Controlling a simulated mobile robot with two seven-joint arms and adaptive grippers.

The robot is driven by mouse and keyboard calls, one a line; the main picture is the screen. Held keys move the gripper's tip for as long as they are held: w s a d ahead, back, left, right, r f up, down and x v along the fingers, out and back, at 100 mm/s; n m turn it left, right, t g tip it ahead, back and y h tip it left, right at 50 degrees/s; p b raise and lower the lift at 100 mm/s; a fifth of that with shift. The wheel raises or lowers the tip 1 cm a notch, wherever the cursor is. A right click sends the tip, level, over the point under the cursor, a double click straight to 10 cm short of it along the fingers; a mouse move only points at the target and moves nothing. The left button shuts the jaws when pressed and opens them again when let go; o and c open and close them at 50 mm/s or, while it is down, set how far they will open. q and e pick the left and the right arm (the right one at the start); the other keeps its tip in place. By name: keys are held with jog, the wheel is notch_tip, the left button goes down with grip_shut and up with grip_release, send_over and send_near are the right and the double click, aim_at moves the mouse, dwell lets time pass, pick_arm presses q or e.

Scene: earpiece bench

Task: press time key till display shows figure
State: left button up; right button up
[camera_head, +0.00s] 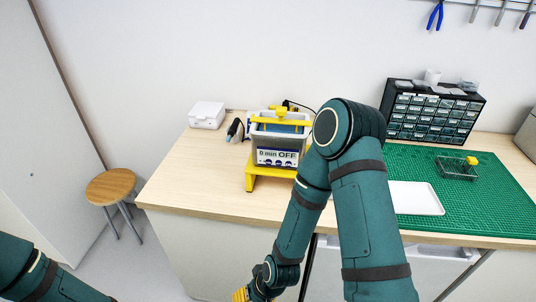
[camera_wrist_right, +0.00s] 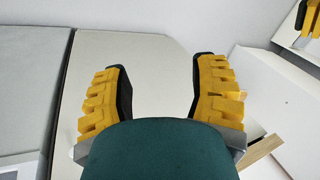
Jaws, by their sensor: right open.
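The grey cleaner (camera_head: 279,140) stands on a yellow stand (camera_head: 268,181) on the bench, with a yellow bar across its top. Its front panel (camera_head: 277,157) shows one digit, which looks like 0 or 8, then "min OFF". I cannot make out a separate time key. My right gripper (camera_head: 242,294) hangs low at the bottom edge in the head view, in front of and below the bench, away from the cleaner. In the right wrist view the right gripper (camera_wrist_right: 158,75) is open, with nothing between its yellow fingers. My left arm enters at lower left; its gripper is out of frame.
A white box (camera_head: 207,115) and a dark-tipped tool (camera_head: 234,130) lie left of the cleaner. My right arm crosses before the bench. A white tray (camera_head: 416,198), green mat (camera_head: 500,190), wire basket (camera_head: 457,171) and drawer cabinet (camera_head: 430,117) are right. A stool (camera_head: 111,186) stands left.

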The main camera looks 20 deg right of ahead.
grip_shut()
dwell(1.3)
